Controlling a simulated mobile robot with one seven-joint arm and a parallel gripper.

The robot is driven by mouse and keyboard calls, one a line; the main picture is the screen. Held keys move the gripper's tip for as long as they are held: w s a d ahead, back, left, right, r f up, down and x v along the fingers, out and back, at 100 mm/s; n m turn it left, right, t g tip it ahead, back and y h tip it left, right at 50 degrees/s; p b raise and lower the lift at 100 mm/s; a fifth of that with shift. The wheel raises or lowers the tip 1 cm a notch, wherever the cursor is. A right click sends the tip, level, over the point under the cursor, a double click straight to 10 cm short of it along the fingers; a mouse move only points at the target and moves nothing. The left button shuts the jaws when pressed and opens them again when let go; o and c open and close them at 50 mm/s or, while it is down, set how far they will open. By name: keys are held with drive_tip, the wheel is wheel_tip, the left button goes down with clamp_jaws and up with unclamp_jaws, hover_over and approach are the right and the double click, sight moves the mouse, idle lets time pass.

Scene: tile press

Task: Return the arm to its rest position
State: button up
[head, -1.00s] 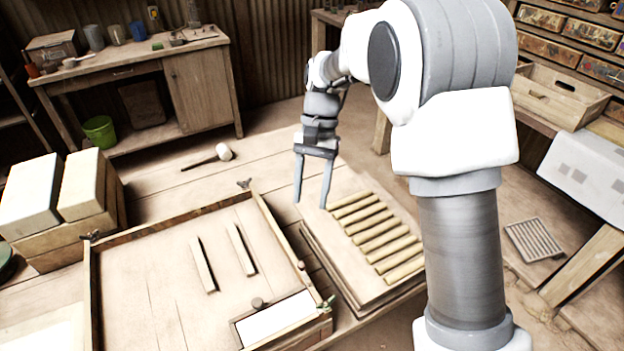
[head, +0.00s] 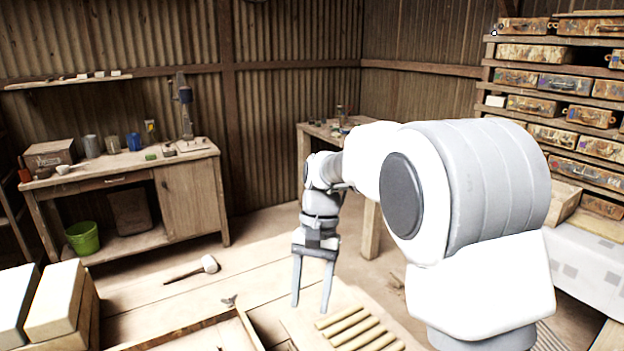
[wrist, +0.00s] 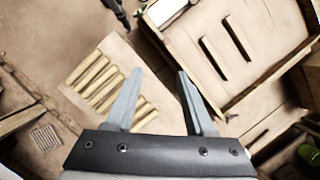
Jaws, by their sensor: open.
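My gripper (head: 311,304) hangs pointing down in front of my white and grey arm, with its two fingers apart and nothing between them. In the head view it is above the work table, near the board with the row of clay-coloured strips (head: 352,328). In the wrist view the gripper (wrist: 155,73) is also open and empty.
Stacked pale blocks (head: 57,300) stand at the left. A workbench (head: 120,180) with pots is at the back left, and shelves of drawers (head: 535,105) are at the right. Open space surrounds the gripper.

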drive_tip(key=s+d+r+n+t, duration=0.1)
drive_tip(key=s+d+r+t, duration=0.3)
drive_tip(key=s+d+r, duration=0.45)
drive_tip(key=s+d+n+t+h, duration=0.1)
drive_tip(key=s+d+t, duration=0.4)
drive_tip(key=s, duration=0.6)
drive_tip(key=shift+d+f+n, duration=0.25)
drive_tip(key=shift+d+n, duration=0.05)
drive_tip(key=shift+d, duration=0.2)
drive_tip(key=shift+a, duration=0.1)
